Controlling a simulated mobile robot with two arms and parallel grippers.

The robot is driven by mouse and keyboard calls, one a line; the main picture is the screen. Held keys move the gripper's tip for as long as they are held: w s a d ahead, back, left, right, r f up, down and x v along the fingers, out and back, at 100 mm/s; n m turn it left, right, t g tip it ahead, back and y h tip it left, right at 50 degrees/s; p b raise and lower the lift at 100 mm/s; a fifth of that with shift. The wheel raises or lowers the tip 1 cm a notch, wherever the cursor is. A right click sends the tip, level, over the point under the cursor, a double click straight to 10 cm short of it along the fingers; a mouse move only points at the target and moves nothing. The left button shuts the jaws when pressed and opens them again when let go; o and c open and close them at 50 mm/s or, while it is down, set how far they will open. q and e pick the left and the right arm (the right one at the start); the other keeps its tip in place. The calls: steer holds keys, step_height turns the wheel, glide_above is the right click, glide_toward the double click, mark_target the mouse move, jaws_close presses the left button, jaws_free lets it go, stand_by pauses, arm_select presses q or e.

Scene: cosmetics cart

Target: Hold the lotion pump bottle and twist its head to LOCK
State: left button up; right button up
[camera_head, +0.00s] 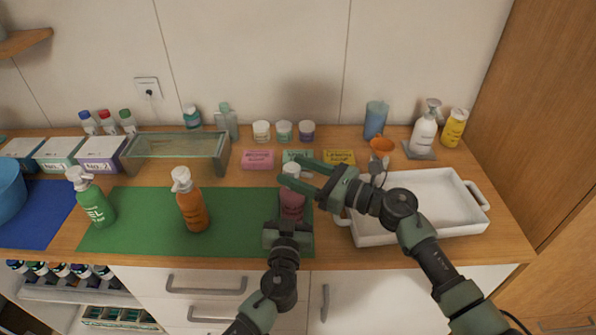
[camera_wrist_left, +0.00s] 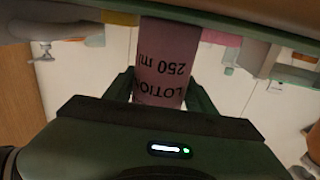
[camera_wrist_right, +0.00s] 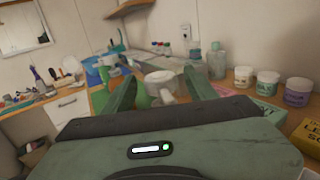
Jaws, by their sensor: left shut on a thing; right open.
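The pink lotion pump bottle (camera_head: 291,206) stands upright at the right end of the green mat (camera_head: 251,206). Its pink body, lettered LOTION 250 ml, fills the middle of the left wrist view (camera_wrist_left: 164,60). My left gripper (camera_head: 290,222) is shut on the body from the front, with a finger on each side. My right gripper (camera_head: 291,172) is open, its fingers pointing left at the height of the white pump head (camera_head: 291,170). In the right wrist view the pump head (camera_wrist_right: 160,79) shows between the spread fingers; I cannot tell whether they touch it. The fingers partly hide it in the head view.
An orange pump bottle (camera_head: 191,205) and a green pump bottle (camera_head: 93,203) stand to the left. A white tray (camera_head: 440,182) lies close on the right, under my right arm. Small labelled boxes, including a yellow one (camera_head: 339,157), and jars line the back.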

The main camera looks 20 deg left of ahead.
jaws_close()
steer(key=shift+w+f+n+g, duration=0.15)
steer(key=shift+n+g, duration=0.15)
steer(key=shift+g, duration=0.2)
steer(key=shift+w+n+g+y, duration=0.15)
steer(key=shift+n+g, duration=0.65)
steer(key=shift+g, duration=0.5)
steer(key=shift+w+n+g+y, duration=0.15)
steer(key=shift+n+g, duration=0.65)
steer(key=shift+g, duration=0.9)
arm_select(q)
steer(key=shift+f, duration=0.1)
arm_select(e)
steer(key=shift+s+n, duration=0.1)
steer(key=shift+n, duration=0.3)
jaws_free()
steer(key=shift+g, duration=0.3)
steer(key=shift+d, duration=0.1)
steer(key=w+d, duration=0.2)
steer(key=d, duration=0.9)
steer(key=shift+d, duration=0.35)
